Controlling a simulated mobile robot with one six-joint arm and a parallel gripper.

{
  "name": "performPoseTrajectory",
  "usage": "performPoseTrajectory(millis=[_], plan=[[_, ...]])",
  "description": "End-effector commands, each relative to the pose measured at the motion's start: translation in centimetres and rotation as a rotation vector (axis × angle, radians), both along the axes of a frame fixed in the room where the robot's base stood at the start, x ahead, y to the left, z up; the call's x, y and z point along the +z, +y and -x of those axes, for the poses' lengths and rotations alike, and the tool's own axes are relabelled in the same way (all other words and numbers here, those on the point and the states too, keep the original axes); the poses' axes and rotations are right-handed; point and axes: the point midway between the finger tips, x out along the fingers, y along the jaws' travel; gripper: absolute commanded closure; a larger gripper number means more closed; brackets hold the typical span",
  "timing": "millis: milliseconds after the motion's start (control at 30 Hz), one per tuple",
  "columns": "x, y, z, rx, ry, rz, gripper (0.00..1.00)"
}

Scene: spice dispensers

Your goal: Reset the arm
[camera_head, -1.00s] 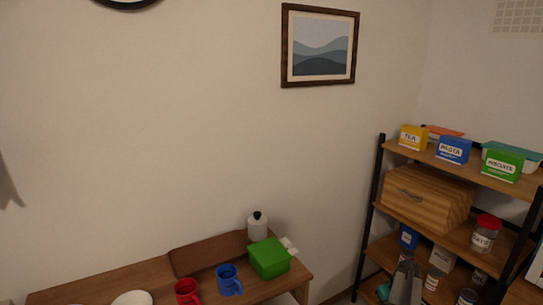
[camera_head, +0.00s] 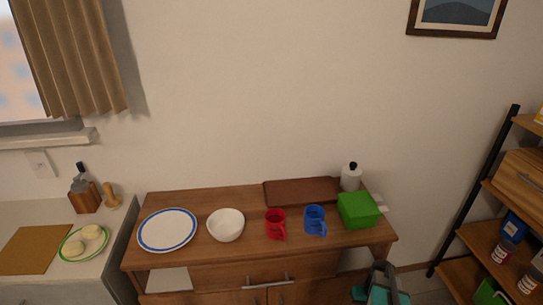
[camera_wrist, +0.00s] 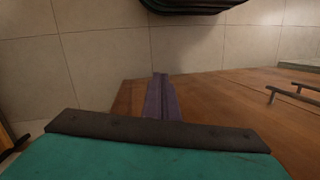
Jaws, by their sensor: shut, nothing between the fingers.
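My gripper (camera_wrist: 160,78) shows in the wrist view, beyond the dark bar and teal body of my wrist. Its narrow grey-purple fingers are together with nothing between them. The fingers lie in front of a brown wooden surface (camera_wrist: 225,105), apparently the cabinet front, with metal handles at the right. I cannot tell the gap to it. In the head view, part of my teal and grey arm shows low, beside the right end of the wooden sideboard (camera_head: 215,262). The gripper's fingers cannot be made out there.
The sideboard holds a blue-rimmed plate (camera_head: 168,230), a white bowl (camera_head: 226,225), a red mug (camera_head: 275,223), a blue mug (camera_head: 315,219), a green box (camera_head: 358,210) and a white bottle (camera_head: 351,178). A shelf (camera_head: 477,237) stands right; a counter (camera_head: 30,212) left. Tiled floor (camera_wrist: 95,60) is visible.

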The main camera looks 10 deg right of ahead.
Motion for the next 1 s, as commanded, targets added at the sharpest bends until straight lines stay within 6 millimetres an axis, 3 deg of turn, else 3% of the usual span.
performPoseTrajectory(millis=[33, 100, 500, 800, 1000], plan=[[-0.4, 2.0, 0.7, 0.016, 0.020, -0.003, 1.00], [-1.0, 4.1, 1.4, 0.032, 0.044, -0.004, 1.00], [-3.5, 14.5, 7.2, 0.125, 0.185, 0.018, 1.00], [-4.6, 20.2, 13.1, 0.196, 0.286, 0.065, 1.00], [-4.9, 22.2, 16.3, 0.233, 0.334, 0.099, 1.00]])
